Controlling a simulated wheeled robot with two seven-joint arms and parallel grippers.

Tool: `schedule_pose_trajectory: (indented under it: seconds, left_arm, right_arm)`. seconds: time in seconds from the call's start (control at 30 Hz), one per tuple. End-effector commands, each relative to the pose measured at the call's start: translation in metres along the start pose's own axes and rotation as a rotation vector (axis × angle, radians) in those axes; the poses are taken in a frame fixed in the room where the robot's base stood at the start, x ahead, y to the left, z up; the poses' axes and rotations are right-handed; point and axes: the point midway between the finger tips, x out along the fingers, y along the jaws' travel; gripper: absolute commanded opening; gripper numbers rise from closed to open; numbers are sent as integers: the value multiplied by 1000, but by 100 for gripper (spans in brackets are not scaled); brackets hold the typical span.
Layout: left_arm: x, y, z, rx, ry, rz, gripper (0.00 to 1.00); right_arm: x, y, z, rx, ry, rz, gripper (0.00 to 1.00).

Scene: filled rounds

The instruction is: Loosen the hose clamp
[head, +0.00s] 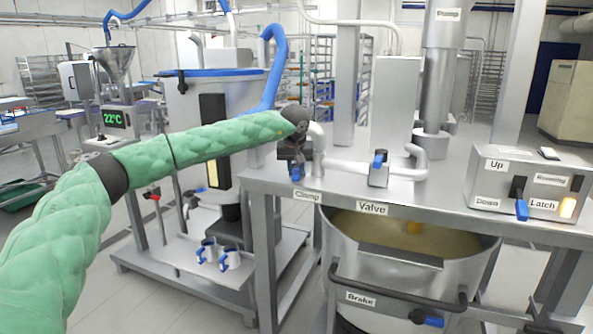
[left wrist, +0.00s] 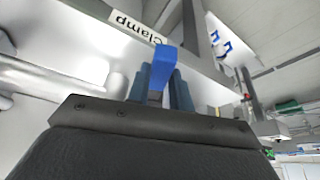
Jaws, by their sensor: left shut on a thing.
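The hose clamp's blue lever (head: 296,174) shows just below my left gripper (head: 295,160), near the table's left corner above the "Clamp" label (head: 307,196). In the left wrist view the blue lever (left wrist: 165,61) stands between the two dark fingers of my left gripper (left wrist: 160,85), which are shut on it. The clamp's body is mostly hidden behind the gripper. A metal pipe (head: 345,168) runs from the clamp to the right. My right gripper is not in view.
The valve with a blue handle (head: 379,160) stands right of the clamp on the steel table (head: 440,190). A control box (head: 530,180) is farther right. A large kettle (head: 345,250) stands below the table. A tank with a blue hose (head: 273,70) is behind my left arm.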

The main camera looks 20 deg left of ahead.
Motion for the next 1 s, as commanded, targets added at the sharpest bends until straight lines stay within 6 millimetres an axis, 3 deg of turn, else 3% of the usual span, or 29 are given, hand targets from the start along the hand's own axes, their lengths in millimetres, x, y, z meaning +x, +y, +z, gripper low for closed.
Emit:
schedule_pose_trajectory:
  seconds: [0.1, 0.13, 0.17, 0.57, 1.0]
  left_arm:
    - [-1, -1, -2, -2, 3, 0, 0]
    - [-1, -1, -2, -2, 3, -1, 26]
    - [-1, -1, -2, -2, 3, -1, 31]
    - [-6, -1, -1, -2, 2, 1, 31]
    - [-67, -2, -1, -3, 3, 0, 31]
  right_arm:
    - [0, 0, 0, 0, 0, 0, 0]
    - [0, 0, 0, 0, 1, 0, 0]
    - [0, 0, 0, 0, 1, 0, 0]
    - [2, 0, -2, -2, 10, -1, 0]
    - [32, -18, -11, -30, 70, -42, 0]
